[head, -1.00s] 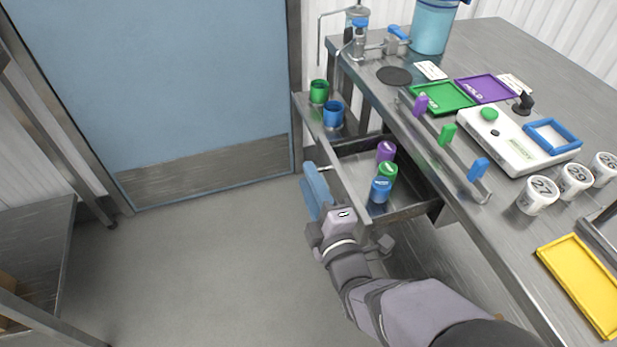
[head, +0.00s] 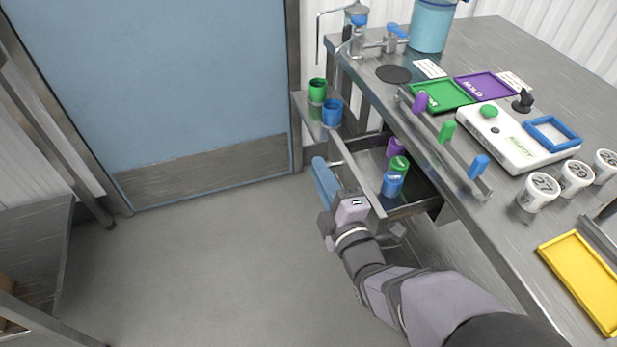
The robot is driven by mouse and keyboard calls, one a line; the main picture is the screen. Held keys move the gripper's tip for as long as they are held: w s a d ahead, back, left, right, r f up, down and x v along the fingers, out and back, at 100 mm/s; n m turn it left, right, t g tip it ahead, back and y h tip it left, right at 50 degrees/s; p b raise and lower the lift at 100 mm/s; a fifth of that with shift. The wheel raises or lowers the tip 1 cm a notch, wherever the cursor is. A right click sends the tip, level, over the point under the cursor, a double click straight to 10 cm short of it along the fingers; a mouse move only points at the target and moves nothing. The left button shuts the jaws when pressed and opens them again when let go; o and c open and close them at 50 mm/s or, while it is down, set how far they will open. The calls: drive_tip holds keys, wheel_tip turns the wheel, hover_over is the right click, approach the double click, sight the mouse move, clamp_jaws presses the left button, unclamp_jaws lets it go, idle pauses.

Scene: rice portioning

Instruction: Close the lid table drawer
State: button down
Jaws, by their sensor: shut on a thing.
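The lid table drawer (head: 347,172) is partly open and sticks out from under the front of the steel table. Inside it stand a purple lid canister (head: 396,147), a green one (head: 399,164) and a blue one (head: 392,184). My gripper (head: 323,180), with blue fingers, is at the outer face of the drawer front. It is shut on the drawer handle, which is mostly hidden behind the fingers and wrist.
A green cup (head: 317,90) and a blue cup (head: 332,112) stand on a side ledge beyond the drawer. The steel tabletop (head: 465,55) holds trays, a white device (head: 515,143) and several numbered tubs. The floor (head: 220,250) left of my arm is clear.

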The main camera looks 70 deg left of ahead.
sight(343, 170)
drive_tip(key=w, duration=0.5)
drive_tip(key=shift+f+b, duration=0.25)
drive_tip(key=shift+b, duration=0.15)
drive_tip(key=c, duration=1.8)
unclamp_jaws()
drive_tip(key=shift+c, duration=0.2)
drive_tip(key=shift+s+d+r, duration=0.1)
drive_tip(key=shift+d, duration=3.65)
